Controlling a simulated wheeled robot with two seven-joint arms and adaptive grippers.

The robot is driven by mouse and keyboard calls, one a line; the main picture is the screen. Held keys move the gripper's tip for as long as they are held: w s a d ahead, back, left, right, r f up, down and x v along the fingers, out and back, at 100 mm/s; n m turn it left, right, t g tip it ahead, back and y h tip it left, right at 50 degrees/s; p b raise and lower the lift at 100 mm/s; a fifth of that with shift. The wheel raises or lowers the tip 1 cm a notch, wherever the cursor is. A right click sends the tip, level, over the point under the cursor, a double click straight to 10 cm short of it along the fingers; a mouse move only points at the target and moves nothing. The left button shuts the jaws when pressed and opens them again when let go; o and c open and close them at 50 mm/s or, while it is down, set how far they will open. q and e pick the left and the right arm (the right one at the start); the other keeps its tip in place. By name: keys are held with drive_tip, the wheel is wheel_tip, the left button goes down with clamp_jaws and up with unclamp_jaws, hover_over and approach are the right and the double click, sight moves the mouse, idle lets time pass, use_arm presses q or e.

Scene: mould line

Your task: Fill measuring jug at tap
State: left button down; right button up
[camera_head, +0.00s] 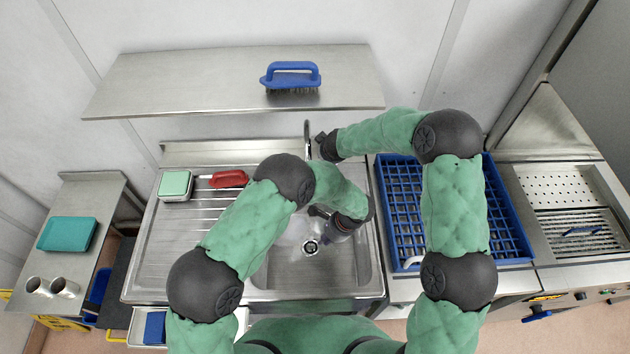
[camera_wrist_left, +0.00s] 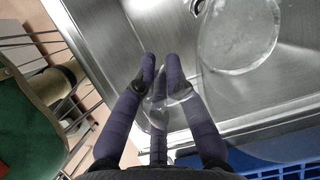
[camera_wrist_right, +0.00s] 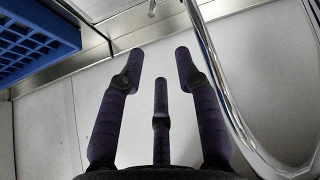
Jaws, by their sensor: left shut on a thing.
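The clear measuring jug (camera_wrist_left: 240,42) shows in the left wrist view, with its see-through handle between the fingers of my left gripper (camera_wrist_left: 163,75). In the head view my left gripper (camera_head: 335,225) is low over the sink basin (camera_head: 345,268), shut on the jug. The jug is hard to make out there. The chrome tap (camera_head: 308,135) stands at the back of the sink. My right gripper (camera_head: 322,147) is beside it. In the right wrist view the tap (camera_wrist_right: 225,85) curves along the right, apart from the spread, empty fingers (camera_wrist_right: 160,75). I cannot tell whether water runs.
A blue rack (camera_head: 400,215) stands right of the sink. The drainboard (camera_head: 165,235) at left carries a green-and-white sponge (camera_head: 175,186) and a red brush (camera_head: 228,179). A blue brush (camera_head: 291,76) lies on the shelf (camera_head: 180,85) above.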

drive_tip(key=shift+w+a+f+n+g+h, duration=0.15)
drive_tip(key=shift+w+f+n, duration=0.75)
drive_tip(key=shift+f, duration=1.35)
drive_tip(key=shift+w+d+f+n+g+h, duration=0.1)
drive_tip(key=shift+w+f+n+g, duration=0.3)
drive_tip(key=shift+w+f, duration=1.35)
drive_tip(key=shift+w+a+f+n+g+h, duration=0.1)
drive_tip(key=shift+w+f+n, duration=0.6)
drive_tip(key=shift+f, duration=2)
drive_tip(key=shift+s, duration=0.15)
